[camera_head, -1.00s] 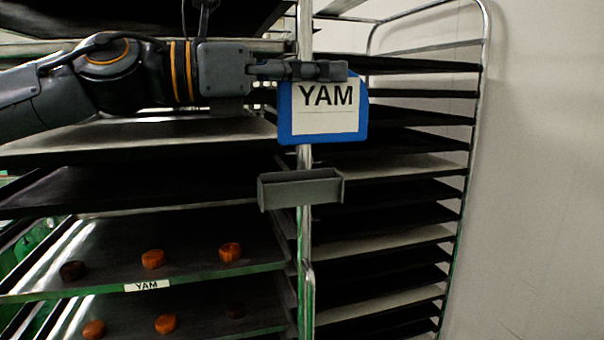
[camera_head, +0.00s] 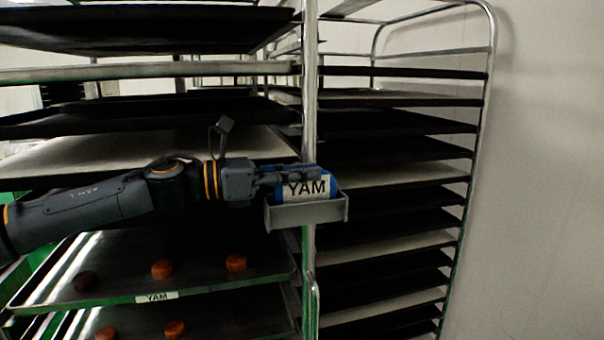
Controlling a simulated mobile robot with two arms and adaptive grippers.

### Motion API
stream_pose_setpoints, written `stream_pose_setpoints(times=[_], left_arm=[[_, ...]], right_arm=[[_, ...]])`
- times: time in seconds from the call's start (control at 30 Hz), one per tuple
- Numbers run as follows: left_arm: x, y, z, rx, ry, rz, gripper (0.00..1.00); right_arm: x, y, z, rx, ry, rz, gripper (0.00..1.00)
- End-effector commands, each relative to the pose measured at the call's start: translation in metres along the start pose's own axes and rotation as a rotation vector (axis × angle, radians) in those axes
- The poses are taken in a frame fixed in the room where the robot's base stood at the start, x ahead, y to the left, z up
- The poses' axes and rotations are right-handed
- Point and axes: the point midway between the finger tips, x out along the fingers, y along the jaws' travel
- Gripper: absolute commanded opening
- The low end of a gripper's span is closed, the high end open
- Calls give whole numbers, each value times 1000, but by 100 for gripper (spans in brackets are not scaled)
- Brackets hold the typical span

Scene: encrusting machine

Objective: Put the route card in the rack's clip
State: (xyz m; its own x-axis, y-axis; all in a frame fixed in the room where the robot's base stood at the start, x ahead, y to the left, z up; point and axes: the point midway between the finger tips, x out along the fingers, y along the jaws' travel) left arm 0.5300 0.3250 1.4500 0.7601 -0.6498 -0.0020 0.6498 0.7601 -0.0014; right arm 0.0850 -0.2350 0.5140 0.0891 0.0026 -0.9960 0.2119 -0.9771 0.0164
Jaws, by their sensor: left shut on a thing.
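The route card (camera_head: 307,188), blue with a white face reading YAM, stands with its lower part inside the grey clip (camera_head: 308,214) on the rack's (camera_head: 309,107) front post. The clip's front wall hides the card's lower part. My left gripper (camera_head: 297,174) comes in from the left and is shut on the card's upper part, just above the clip. I cannot tell whether the card touches the clip's bottom. My right gripper is not in view.
Trays (camera_head: 200,282) fill the rack above and below the arm. A bare wall (camera_head: 545,180) is at the right.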

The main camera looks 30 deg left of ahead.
Motion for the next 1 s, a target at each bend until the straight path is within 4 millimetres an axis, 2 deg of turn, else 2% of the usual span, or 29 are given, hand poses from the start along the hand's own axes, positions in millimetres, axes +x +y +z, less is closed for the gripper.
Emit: stream_pose_setpoints(times=[0.4, 0.43, 0.53, 0.9, 1.0], left_arm=[[0, 0, -8, 1, -1, 0, 0], [0, 0, -7, 1, -1, 0, 17], [0, 0, -6, 1, -1, 0, 35], [0, 0, -2, 0, 0, 0, 35], [-4, -1, -7, 4, -2, -1, 35]], right_arm=[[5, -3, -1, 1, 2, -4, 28], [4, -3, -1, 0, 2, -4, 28], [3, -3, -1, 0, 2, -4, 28], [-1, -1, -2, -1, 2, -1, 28], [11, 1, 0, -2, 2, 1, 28]])
